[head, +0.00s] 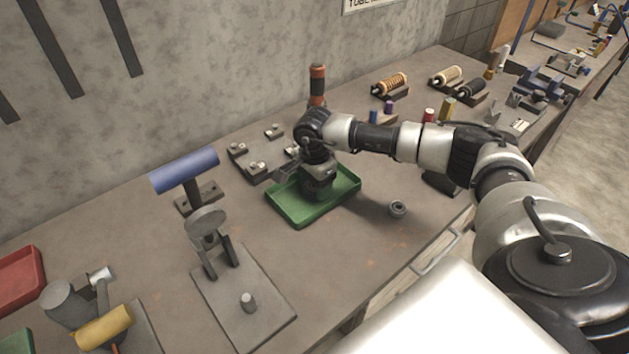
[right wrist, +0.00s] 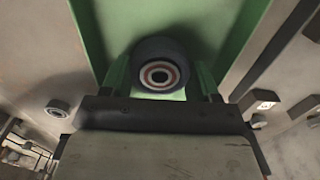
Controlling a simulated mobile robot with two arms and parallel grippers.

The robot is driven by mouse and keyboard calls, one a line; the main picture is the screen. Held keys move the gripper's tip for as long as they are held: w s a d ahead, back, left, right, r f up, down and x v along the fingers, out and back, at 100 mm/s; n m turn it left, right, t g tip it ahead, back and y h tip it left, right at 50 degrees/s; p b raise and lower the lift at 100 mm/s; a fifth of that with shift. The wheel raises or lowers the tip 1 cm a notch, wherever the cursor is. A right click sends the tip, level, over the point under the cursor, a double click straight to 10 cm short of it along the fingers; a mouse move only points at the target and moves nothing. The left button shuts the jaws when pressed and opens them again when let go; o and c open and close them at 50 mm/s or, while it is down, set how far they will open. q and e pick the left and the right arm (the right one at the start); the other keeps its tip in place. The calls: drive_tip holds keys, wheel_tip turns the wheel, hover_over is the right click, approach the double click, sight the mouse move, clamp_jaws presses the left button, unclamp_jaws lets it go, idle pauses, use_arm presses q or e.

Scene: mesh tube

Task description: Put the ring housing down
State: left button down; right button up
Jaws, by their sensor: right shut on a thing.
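My right gripper (head: 318,190) points down over the green tray (head: 290,213) in the head view, low and near the tray floor. In the right wrist view it is shut on the ring housing (right wrist: 160,76), a dark round piece with pale and reddish rings on its face, held between the two fingers. The green tray (right wrist: 110,25) lies beneath it. I cannot tell whether the housing touches the tray floor. In the head view the gripper hides the housing. My left gripper is not in view.
A small grey ring (head: 397,208) lies on the bench right of the tray. A dark fixture plate (head: 262,165) stands just behind the tray. A stand with a blue roller (head: 186,170) and a grey plate fixture (head: 240,300) are to the left. Bench in front of the tray is clear.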

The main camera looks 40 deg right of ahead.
drive_tip(key=o, duration=0.6)
drive_tip(key=shift+f, duration=0.15)
drive_tip(key=o, duration=0.5)
drive_tip(key=shift+r, duration=0.65)
wheel_tip(320, 180, up, 11)
drive_tip(key=b, duration=0.2)
